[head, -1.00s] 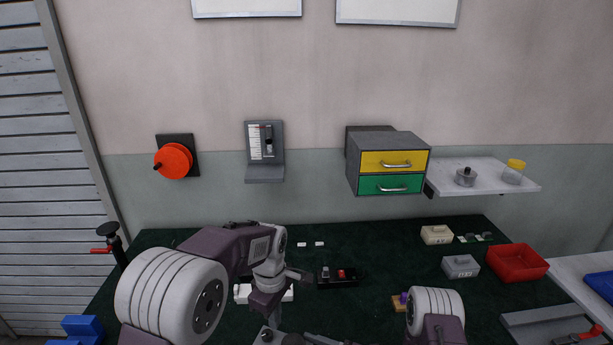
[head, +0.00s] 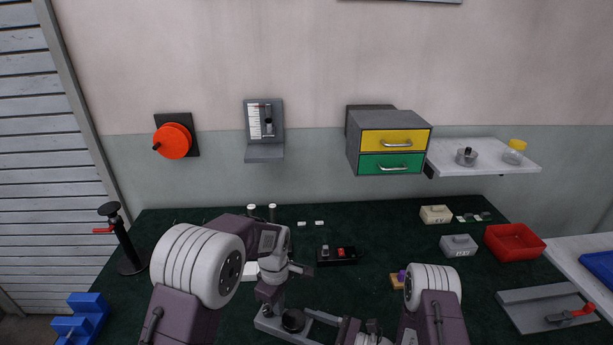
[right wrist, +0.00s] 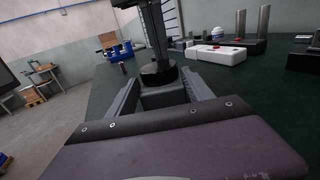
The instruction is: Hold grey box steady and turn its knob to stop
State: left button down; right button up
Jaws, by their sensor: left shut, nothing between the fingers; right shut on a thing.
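A grey box (right wrist: 165,95) with a black knob (right wrist: 160,74) on top sits between the fingers of my right gripper (right wrist: 165,100) in the right wrist view. The knob shows as a dark disc (head: 293,320) at bottom centre in the head view. My right gripper is shut on the box, coming in from the lower right. My left gripper (head: 268,308) points down at the box, its fingers shut and empty. A dark upright shape over the knob in the right wrist view looks like this gripper. I cannot tell whether it touches the knob.
A black box with a red switch (head: 340,254) lies behind my grippers. A black post (head: 122,245) and blue vice (head: 85,315) stand left. A light grey box (head: 458,245) and red bin (head: 514,241) stand right.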

pick_arm(q)
jog(key=shift+a, duration=0.2)
dwell(0.5)
jog(key=shift+s, duration=0.15)
jog(key=shift+s+a, duration=0.25)
jog(key=shift+s, duration=0.3)
jog(key=shift+s+a, duration=0.2)
jog(key=shift+s, duration=0.05)
jog(key=shift+s+a, duration=0.1)
jog(key=shift+a, duration=0.05)
jog(key=shift+s, duration=0.1)
jog(key=shift+s+d, duration=0.2)
jog(key=shift+d, duration=0.1)
notch_tip(320, 180, up, 6)
dwell(0.5)
